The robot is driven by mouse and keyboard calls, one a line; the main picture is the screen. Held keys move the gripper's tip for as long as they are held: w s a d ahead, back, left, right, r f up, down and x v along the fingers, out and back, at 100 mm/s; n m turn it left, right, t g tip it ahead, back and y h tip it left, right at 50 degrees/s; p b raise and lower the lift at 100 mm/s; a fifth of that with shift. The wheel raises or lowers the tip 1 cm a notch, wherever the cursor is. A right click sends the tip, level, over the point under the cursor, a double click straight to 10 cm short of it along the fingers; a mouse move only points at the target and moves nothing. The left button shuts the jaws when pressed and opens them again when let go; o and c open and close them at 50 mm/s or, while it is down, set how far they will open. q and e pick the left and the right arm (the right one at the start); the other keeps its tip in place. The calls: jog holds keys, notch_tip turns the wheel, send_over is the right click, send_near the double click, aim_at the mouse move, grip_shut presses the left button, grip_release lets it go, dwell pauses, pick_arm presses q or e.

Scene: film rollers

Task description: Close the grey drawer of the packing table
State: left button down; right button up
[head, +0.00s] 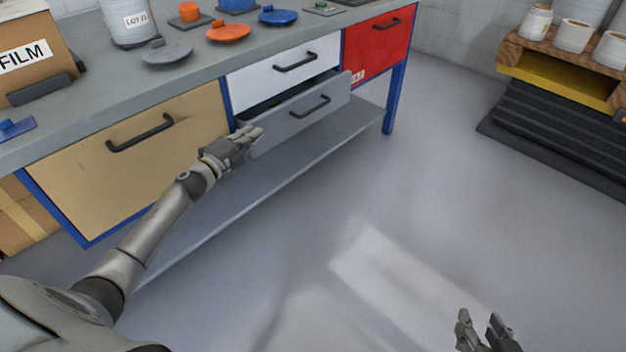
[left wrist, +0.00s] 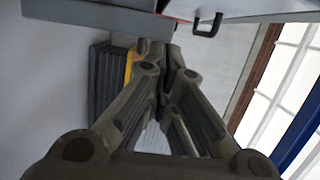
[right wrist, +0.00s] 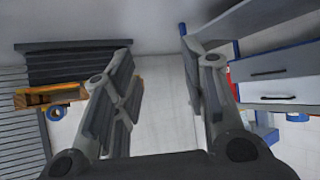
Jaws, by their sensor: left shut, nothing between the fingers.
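The grey drawer (head: 290,122) of the packing table is partly pulled out, below the white drawer (head: 300,62). Its dark bar handle (head: 310,107) is on its front, and a dark gap shows above the front's top edge. My left gripper (head: 252,133) is shut and empty at the left end of the grey front. I cannot tell whether it touches the front. Its closed fingers (left wrist: 167,55) also show in the left wrist view. My right gripper (head: 479,318) is open and empty, low over the floor, well away from the table.
A tan drawer (head: 70,175) and a red drawer (head: 375,50) flank the middle drawers and look shut. A lower shelf (head: 330,135) runs beneath. Lids and a carton (head: 30,50) stand on the tabletop. A dark rack with rolls (head: 555,125) stands at right. The floor between is clear.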

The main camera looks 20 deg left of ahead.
pick_arm(q)
jog(key=shift+w+a, duration=0.25)
jog(key=shift+a, duration=0.5)
pick_arm(e)
jog(key=shift+w+a+r+t, duration=0.2)
jog(key=shift+w+r+t, duration=0.2)
jog(key=shift+r, duration=0.1)
jog(key=shift+w+a+r+t, duration=0.2)
jog(key=shift+w+r+t, duration=0.1)
jog(key=shift+w+r, duration=0.15)
pick_arm(q)
jog(key=shift+d, duration=0.1)
pick_arm(e)
jog(key=shift+s, duration=0.1)
